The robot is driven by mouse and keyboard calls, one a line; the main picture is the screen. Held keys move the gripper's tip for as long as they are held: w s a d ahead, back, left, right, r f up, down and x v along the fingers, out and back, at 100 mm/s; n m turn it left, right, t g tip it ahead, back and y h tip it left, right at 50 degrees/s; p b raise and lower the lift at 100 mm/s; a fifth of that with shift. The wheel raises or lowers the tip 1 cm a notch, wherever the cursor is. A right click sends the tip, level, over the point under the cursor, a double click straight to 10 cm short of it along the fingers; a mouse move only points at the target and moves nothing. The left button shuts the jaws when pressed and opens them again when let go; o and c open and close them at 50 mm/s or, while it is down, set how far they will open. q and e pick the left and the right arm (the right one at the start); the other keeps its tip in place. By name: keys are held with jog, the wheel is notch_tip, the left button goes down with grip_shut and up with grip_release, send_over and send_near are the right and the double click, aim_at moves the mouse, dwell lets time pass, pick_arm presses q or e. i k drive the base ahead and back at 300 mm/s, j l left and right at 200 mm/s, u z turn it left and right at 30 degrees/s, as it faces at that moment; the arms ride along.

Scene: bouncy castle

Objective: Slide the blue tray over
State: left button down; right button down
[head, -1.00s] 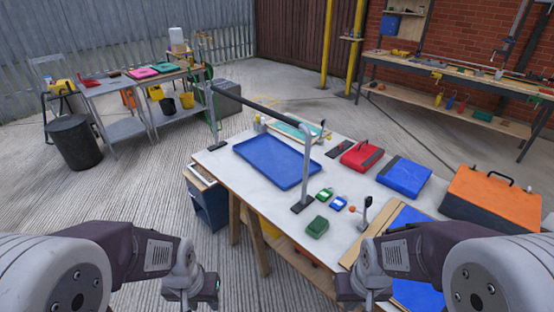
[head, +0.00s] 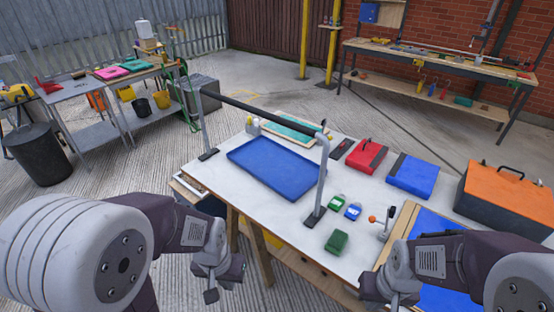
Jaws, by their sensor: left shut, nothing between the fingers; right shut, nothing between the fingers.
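The blue tray (head: 274,171) is a shallow rectangle with a raised rim. It lies flat on the white-topped table (head: 225,193), under a dark horizontal bar (head: 262,113) held up by two grey posts. My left gripper (head: 226,281) is shut and empty, in front of the table's left front corner and apart from the tray. My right gripper (head: 388,302) is at the bottom edge of the picture, near the wooden-framed blue panel at the table's right front, also apart from the tray. It is shut and empty.
Right of the tray stand a red case (head: 366,156), a blue case (head: 412,176) and an orange-topped box (head: 506,196). Small green and blue items (head: 337,201) lie by the right post (head: 321,180). Bare tabletop shows at front.

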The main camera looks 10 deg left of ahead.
aim_at(289, 173)
jog(key=i+j+z, duration=0.2)
jog(key=j+z, duration=0.2)
jog(key=j, duration=0.2)
jog(key=i+j+z, duration=0.15)
jog(key=j+z, duration=0.25)
jog(key=j, duration=0.2)
jog(key=j+z, duration=0.4)
jog(key=j, duration=0.25)
jog(key=j+z, duration=0.4)
jog(key=j, duration=0.3)
